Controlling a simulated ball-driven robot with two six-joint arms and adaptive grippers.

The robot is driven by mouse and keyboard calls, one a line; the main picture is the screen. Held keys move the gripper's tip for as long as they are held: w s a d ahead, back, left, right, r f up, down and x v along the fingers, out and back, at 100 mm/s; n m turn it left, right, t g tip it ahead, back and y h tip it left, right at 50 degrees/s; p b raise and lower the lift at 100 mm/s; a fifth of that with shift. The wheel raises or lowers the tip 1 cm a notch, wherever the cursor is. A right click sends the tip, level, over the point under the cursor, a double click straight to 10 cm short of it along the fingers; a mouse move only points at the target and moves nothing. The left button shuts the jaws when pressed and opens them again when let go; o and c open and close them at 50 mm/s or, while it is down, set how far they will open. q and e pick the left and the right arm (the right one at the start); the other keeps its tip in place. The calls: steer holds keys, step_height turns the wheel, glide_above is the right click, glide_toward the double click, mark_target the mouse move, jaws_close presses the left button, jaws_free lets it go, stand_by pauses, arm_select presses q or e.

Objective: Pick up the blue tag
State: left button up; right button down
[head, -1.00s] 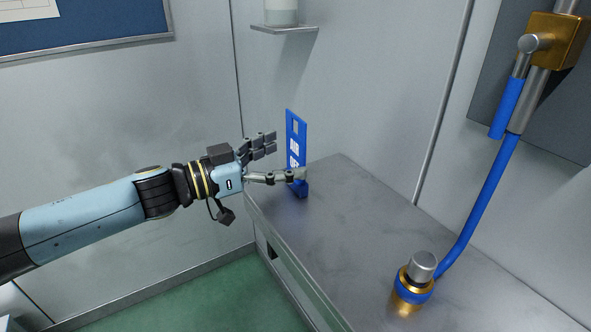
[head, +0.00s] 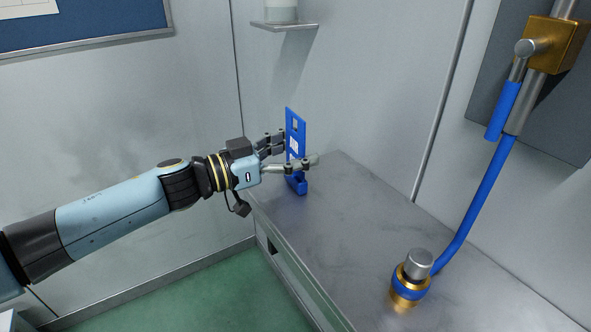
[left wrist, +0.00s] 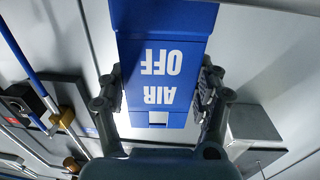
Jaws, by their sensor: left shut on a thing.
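The blue tag (head: 295,125) is a tall flat plate with white lettering and a small pale patch near its top. It stands upright in a blue base (head: 297,186) at the far left end of the grey bench. My left gripper (head: 287,155) is shut on the tag, with a finger on either side; its fingers hide part of the lettering. In the left wrist view the tag (left wrist: 165,25) reads "AIR OFF", upside down, and lies between the two fingers. My right gripper is in neither view.
The grey bench (head: 350,220) is clear between the tag and a brass and blue fitting (head: 411,277) at its front right. A blue hose (head: 480,205) rises from the fitting to a brass valve block (head: 556,44). A small shelf (head: 285,26) with a white container hangs above the tag.

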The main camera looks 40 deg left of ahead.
mark_target(299, 128)
arm_select(q)
steer(key=shift+r, duration=0.5)
steer(key=shift+c, duration=0.2)
steer(key=r+p, duration=0.1)
steer(key=r, duration=0.1)
steer(key=d+r+p, duration=0.1)
steer(key=r, duration=0.1)
steer(key=shift+s, duration=0.1)
steer(key=c, duration=0.5)
steer(key=s+d+r+p, duration=0.1)
steer(key=d+r+p, duration=0.4)
steer(key=d, duration=0.4)
steer(key=shift+s+d+r+p, duration=0.3)
steer(key=shift+s+r+p, duration=0.05)
steer(key=shift+r+p, duration=0.05)
steer(key=shift+s+d+r, duration=0.1)
steer(key=shift+d, duration=0.35)
jaws_close()
